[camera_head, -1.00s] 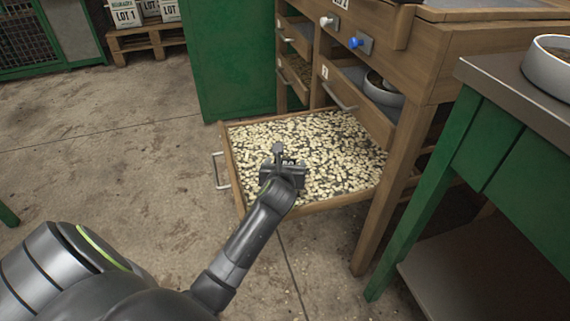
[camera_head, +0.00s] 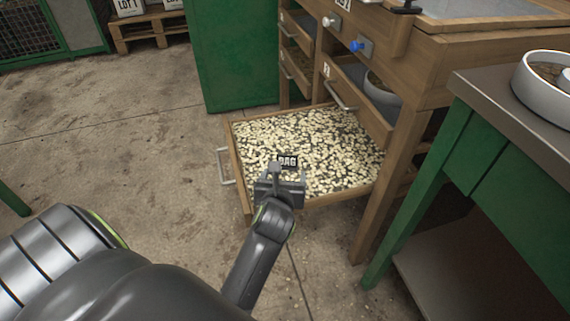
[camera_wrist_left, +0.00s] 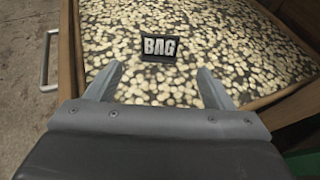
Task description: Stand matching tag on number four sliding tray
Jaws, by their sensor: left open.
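The tag (camera_head: 287,161) is a small black plate with white letters reading "BAG". It stands upright among pale beans in the pulled-out sliding tray (camera_head: 233,171), and it also shows in the left wrist view (camera_wrist_left: 160,48). My left gripper (camera_head: 280,176) is over the near part of the tray. In the left wrist view its fingers (camera_wrist_left: 158,85) are apart with nothing between them, and the tag stands beyond the fingertips, clear of them. The tray's own number does not show. My right gripper is not in view.
A wooden cabinet (camera_head: 435,60) with more drawers and a blue knob (camera_head: 357,45) stands behind the tray. A green table (camera_head: 500,105) with a white bowl (camera_head: 545,85) is at the right. The floor left of the tray is clear.

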